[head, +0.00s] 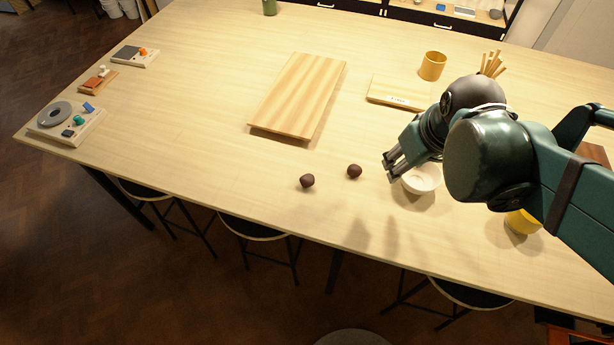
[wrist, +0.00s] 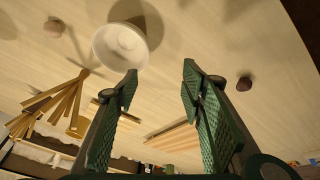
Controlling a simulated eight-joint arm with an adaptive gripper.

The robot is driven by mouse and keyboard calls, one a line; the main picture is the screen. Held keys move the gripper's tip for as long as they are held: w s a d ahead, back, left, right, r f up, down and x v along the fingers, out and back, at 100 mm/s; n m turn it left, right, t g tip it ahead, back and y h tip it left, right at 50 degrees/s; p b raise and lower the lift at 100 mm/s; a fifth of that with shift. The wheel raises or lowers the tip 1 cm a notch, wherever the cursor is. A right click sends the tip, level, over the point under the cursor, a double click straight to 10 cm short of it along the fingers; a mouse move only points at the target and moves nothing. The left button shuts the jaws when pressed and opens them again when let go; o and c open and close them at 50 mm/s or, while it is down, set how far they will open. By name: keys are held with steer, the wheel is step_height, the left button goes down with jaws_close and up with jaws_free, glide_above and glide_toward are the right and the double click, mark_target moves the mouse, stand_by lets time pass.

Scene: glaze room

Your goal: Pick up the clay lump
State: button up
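Two small dark brown lumps rest apart on the pale table (head: 215,85) in the head view: a left lump (head: 307,181) and a right lump (head: 354,171). They look alike, and I cannot tell which is the clay lump. In the wrist view one dark lump (wrist: 244,83) shows to the right of the fingers, outside them. My gripper (head: 391,164) is above the table, right of both lumps and beside a white bowl (head: 421,180). In the wrist view my gripper (wrist: 160,80) has its fingers spread, with nothing between them.
The white bowl (wrist: 118,46) is close to the left finger in the wrist view. A large wooden board (head: 297,95), a small labelled board (head: 398,92), a yellow cup (head: 433,66) and sticks (head: 491,64) stand farther back.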

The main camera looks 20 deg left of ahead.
steer(key=a+f+n+g+p, duration=0.2)
steer(key=a+n+p, duration=0.3)
steer(key=a, duration=0.9)
steer(key=n+g+h+p, duration=0.1)
steer(key=n+g+p, duration=0.1)
steer(key=n+p, duration=0.2)
glide_above(309, 179)
step_height(309, 179, down, 3)
steer(key=shift+w+r, duration=0.1)
steer(key=shift+w, duration=0.05)
steer(key=shift+a+f+n, duration=0.2)
steer(key=shift+n, duration=0.1)
steer(key=shift+f, duration=0.1)
steer(key=shift+f, duration=1.2)
steer(key=shift+f, duration=0.15)
steer(key=shift+d+f, duration=0.15)
steer(key=shift+f, duration=2.3)
steer(key=c, duration=1)
